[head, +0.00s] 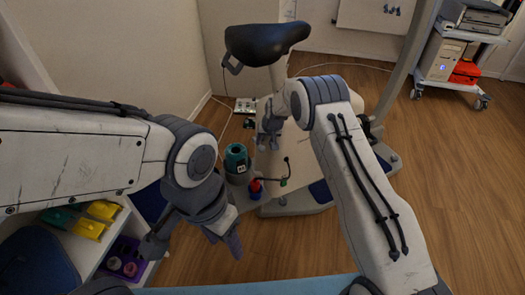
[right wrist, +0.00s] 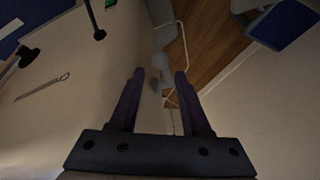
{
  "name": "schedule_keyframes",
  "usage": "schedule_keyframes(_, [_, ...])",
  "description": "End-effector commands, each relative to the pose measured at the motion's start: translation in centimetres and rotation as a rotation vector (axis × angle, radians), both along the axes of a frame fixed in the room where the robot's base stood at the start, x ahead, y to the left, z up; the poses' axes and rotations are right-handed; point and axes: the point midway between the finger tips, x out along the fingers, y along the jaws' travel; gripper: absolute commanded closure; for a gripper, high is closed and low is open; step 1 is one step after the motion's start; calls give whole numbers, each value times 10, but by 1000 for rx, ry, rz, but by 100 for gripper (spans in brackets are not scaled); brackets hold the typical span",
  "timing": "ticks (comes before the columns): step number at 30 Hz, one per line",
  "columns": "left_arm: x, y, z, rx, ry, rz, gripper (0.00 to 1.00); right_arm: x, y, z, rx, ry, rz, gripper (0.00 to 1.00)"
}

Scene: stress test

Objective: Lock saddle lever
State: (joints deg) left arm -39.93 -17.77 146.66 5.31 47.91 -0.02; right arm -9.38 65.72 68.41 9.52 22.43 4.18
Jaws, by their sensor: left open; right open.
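The black saddle (head: 265,42) sits on a light post at the top of the head view. A dark loop-shaped part (head: 232,65) hangs below its left end; I cannot tell if it is the lever. A thin black bent rod (head: 287,165) shows lower down by the pale body (head: 290,150). The right wrist view shows a black rod with a round end (right wrist: 97,22) at its top. My right gripper (head: 268,142) is open and empty below the saddle, in front of the pale body. Its fingers (right wrist: 160,75) hold nothing. My left gripper (head: 195,240) is open at lower left, away from the saddle.
A white cart (head: 445,60) stands at back right. The wooden floor at right is clear.

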Motion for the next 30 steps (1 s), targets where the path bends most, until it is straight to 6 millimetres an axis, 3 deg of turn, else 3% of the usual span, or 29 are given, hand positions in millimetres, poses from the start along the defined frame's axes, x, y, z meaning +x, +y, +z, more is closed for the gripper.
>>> schedule_keyframes(3, [0,0,-11,0,0,0,45,9,4,-27,-1,1,3,53])
schedule_keyframes(9, [0,0,-21,0,0,0,45,20,8,-51,1,0,1,53])
schedule_keyframes(22, [0,0,-23,0,0,0,45,24,9,-59,-1,1,2,53])
schedule_keyframes(23, [0,0,-23,0,0,0,45,24,9,-59,-1,1,2,56])
schedule_keyframes(26, [0,0,-23,0,0,0,45,24,9,-59,-1,1,2,95])
schedule_keyframes(27, [0,0,-23,1,1,0,45,24,9,-59,-1,1,2,100])
schedule_keyframes(30, [0,0,-23,0,0,0,45,24,9,-59,0,1,1,100])
